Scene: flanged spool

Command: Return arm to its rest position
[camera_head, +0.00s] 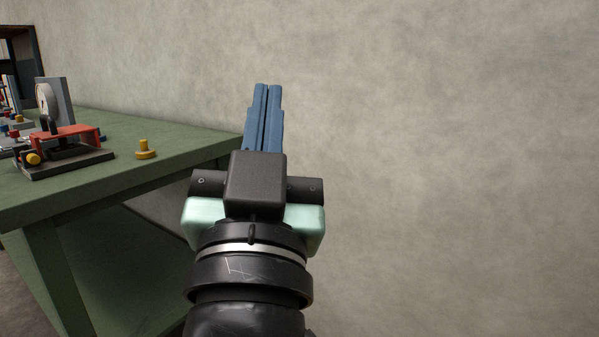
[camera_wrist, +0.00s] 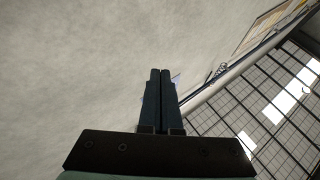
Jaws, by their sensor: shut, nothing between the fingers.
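My gripper (camera_head: 268,88) points up in the head view, right of the green table. Its two blue fingers lie together with nothing between them. In the wrist view the gripper (camera_wrist: 161,72) is also shut and empty, with the grey wall behind it.
The green table (camera_head: 190,143) fills the left side, its right corner close behind my gripper in the picture. A red and black fixture (camera_head: 75,140) and other small parts sit on it. The wall (camera_head: 450,150) is bare on the right. Windows (camera_wrist: 290,90) show in the wrist view.

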